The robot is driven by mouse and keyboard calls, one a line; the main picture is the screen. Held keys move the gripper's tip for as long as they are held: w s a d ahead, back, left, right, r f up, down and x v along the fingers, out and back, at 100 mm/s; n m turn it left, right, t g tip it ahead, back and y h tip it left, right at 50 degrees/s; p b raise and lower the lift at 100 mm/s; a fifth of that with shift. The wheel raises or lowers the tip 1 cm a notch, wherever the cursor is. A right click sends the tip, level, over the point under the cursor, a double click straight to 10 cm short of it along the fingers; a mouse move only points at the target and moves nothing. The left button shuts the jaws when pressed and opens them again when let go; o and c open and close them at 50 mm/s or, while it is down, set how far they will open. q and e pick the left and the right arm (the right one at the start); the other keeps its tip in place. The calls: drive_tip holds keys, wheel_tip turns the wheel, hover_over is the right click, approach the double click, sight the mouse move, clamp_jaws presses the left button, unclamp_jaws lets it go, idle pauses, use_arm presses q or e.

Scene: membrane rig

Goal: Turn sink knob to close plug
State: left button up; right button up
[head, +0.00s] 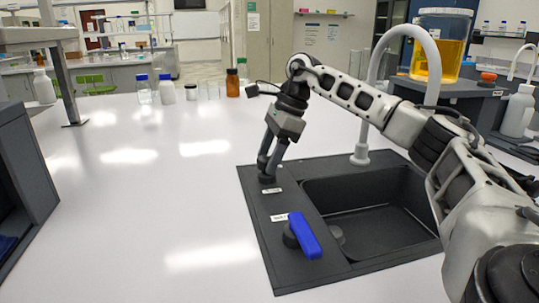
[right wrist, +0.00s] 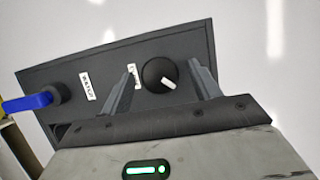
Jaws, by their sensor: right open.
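The black round sink knob (right wrist: 151,72) with a white pointer mark lies between the two fingers of my right gripper (right wrist: 161,67) in the right wrist view. The pointer slants to the lower right. The fingers stand apart on either side of it, and I cannot tell whether they touch it. In the head view my right gripper (head: 268,165) points down at the knob (head: 267,180) on the left rim of the dark sink (head: 257,217). A small white label (head: 271,190) sits beside the knob. My left gripper is out of view.
A blue lever handle (head: 305,236) stands near the sink's front left corner, by another label. A white curved faucet (head: 361,156) rises behind the basin. Bottles (head: 167,89) stand at the back of the white counter (head: 150,200), which is clear left of the sink.

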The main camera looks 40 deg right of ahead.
drive_tip(key=c, duration=1)
